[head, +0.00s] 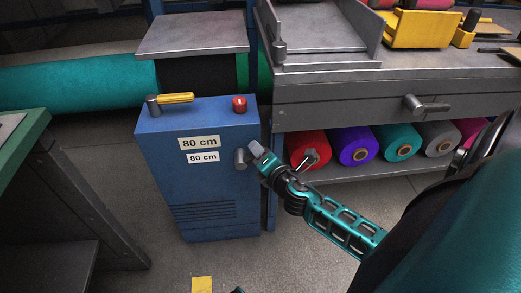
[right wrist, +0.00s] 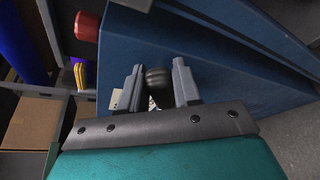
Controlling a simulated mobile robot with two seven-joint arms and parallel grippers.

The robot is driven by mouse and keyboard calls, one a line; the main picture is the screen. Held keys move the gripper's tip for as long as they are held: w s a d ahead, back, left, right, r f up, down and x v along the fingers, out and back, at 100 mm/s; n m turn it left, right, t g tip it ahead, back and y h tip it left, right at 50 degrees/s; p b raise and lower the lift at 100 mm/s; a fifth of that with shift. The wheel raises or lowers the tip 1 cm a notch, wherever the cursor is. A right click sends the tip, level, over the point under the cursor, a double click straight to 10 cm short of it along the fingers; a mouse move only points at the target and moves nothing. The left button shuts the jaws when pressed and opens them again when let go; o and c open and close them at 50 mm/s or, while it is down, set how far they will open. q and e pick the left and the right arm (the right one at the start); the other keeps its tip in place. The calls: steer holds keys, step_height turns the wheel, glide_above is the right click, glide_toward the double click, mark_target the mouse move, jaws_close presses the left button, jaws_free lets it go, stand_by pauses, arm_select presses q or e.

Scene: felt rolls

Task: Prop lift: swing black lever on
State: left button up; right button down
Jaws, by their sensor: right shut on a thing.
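The blue cabinet (head: 205,185) stands at the middle of the head view. The black lever (head: 241,158) is on the cabinet's right side; its rounded end shows dark grey just beside my gripper. My right gripper (head: 257,152) reaches in from the right at that corner. In the right wrist view the dark lever end (right wrist: 157,77) sits between the two fingers (right wrist: 157,90) of my right gripper, which is shut on it. The fingers hide part of the lever.
On the cabinet top are a yellow-handled lever (head: 175,98) and a red knob (head: 239,104). Labels reading 80 cm (head: 198,142) are on its front. A grey workbench (head: 350,95) with felt rolls (head: 357,146) below stands right, a green-topped table (head: 25,135) left.

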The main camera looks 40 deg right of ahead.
steer(key=c, duration=1.2)
jaws_free()
steer(key=o, duration=0.3)
steer(key=v, duration=1.3)
